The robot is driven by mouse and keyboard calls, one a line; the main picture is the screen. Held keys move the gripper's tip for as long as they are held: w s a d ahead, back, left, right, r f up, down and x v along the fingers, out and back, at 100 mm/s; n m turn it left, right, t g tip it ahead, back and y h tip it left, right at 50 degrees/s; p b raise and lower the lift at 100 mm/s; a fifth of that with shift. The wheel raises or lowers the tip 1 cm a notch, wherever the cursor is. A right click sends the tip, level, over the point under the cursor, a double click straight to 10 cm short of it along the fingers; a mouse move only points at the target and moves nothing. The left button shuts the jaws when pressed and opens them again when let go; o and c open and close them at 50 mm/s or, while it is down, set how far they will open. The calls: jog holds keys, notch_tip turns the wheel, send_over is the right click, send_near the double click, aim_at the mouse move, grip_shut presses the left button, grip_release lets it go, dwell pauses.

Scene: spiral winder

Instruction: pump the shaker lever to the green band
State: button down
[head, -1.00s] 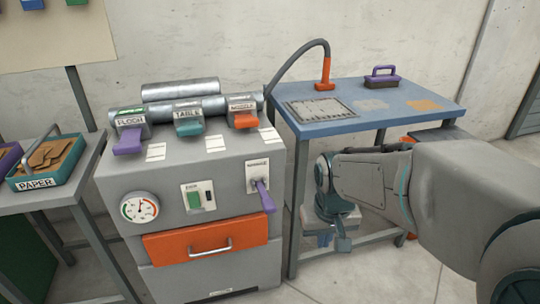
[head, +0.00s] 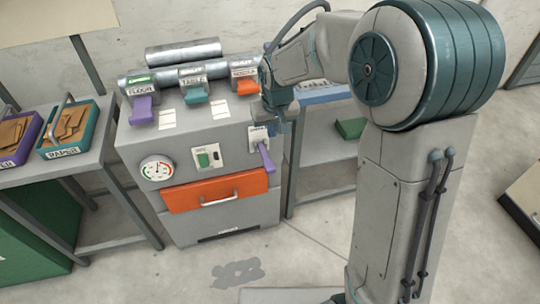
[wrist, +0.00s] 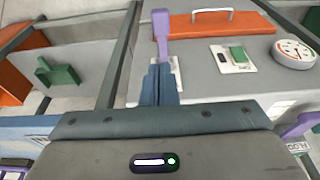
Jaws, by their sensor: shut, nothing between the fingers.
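The shaker lever (head: 265,157) is a purple handle on a white plate at the front right of the grey machine. It hangs downward and also shows in the wrist view (wrist: 161,26). My gripper (head: 277,124) is just above the lever's plate at the machine's right edge. In the wrist view its blue fingers (wrist: 158,80) are together and empty, overlapping the plate in line with the lever; I cannot tell if they touch it. The round gauge (head: 157,170) has a dial with green and red bands; its needle is too small to read surely.
Purple, teal and orange levers (head: 196,93) line the machine's top. An orange drawer (head: 214,190) and a switch panel with a green button (head: 203,158) are on its front. A blue-topped table (head: 325,94) stands at right, a paper bin table (head: 70,155) at left.

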send_over(270, 164)
jog(key=f, duration=1.2)
jog(key=shift+s+b, duration=0.3)
jog(key=shift+b, duration=0.05)
jog(key=shift+s+d+f, duration=0.1)
jog(key=shift+f, duration=0.75)
jog(key=shift+f+b, duration=0.15)
jog(key=shift+b, duration=0.15)
